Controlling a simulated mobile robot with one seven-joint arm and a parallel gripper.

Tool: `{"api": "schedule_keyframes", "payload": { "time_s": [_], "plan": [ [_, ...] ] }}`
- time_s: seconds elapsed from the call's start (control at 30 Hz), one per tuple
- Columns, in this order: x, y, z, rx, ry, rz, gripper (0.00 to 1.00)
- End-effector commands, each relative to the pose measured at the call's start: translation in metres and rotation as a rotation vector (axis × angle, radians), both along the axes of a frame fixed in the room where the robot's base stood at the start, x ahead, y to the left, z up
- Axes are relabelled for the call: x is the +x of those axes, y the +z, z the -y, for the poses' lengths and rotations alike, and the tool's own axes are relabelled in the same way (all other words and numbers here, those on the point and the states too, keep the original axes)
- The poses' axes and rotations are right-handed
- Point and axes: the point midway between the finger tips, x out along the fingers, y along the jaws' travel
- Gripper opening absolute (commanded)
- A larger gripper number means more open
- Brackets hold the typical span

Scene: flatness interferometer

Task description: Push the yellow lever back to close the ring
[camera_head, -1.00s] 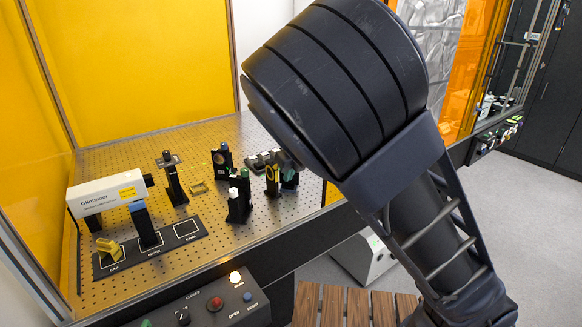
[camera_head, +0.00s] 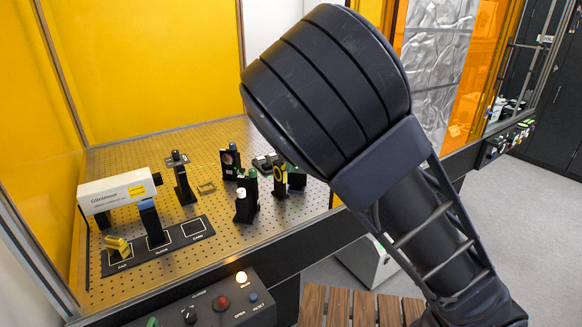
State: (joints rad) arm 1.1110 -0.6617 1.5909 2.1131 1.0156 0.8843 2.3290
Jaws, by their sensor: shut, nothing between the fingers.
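A black post mount (camera_head: 279,181) with a yellow ring stands on the perforated optical table, just left of my large dark arm link. A small yellow part rises on this mount, but it is too small to tell a lever from the ring or whether the ring is open. My arm crosses the right half of the view and covers the area right beside the mount. I cannot make out my gripper; it seems hidden behind the arm.
A white laser housing (camera_head: 118,193) stands at the left. A yellow cap (camera_head: 117,246) sits on a black labelled strip (camera_head: 190,241). Several black post mounts stand near the ring mount. A control panel (camera_head: 205,303) lies in front. Yellow panels wall the table's back and left.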

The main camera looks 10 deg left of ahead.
Motion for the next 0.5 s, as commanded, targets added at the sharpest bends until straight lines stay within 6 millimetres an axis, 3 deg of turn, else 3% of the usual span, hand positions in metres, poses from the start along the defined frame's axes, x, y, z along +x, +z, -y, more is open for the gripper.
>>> {"api": "schedule_keyframes", "payload": {
  "time_s": [0.5],
  "plan": [
    [0.021, 0.019, -0.018, -0.228, -0.002, -0.222, 0.0]
  ]
}}
